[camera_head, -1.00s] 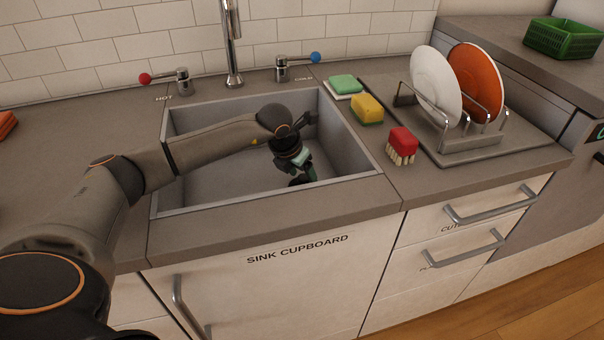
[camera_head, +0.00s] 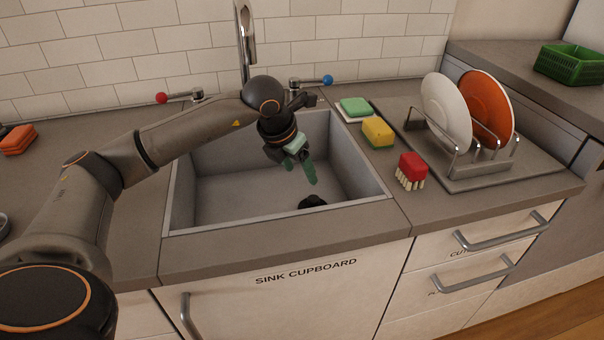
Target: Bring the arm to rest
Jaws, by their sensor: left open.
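My left arm (camera_head: 190,133) comes in from the left and reaches over the grey sink (camera_head: 240,195). My left gripper (camera_head: 308,176) hangs over the sink basin, fingers pointing down, and is open. Its greenish fingers show nothing between them. A small dark thing (camera_head: 312,201) lies low at the front of the basin, just below the fingertips and apart from them; what it is cannot be told. My right gripper is not in view.
The tap (camera_head: 245,45) stands behind my wrist, between the red-knobbed (camera_head: 162,98) and blue-knobbed (camera_head: 327,80) handles. Right of the sink are a green sponge (camera_head: 355,106), a yellow sponge (camera_head: 378,131), a red brush (camera_head: 412,167) and a rack (camera_head: 480,165) with plates (camera_head: 447,110).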

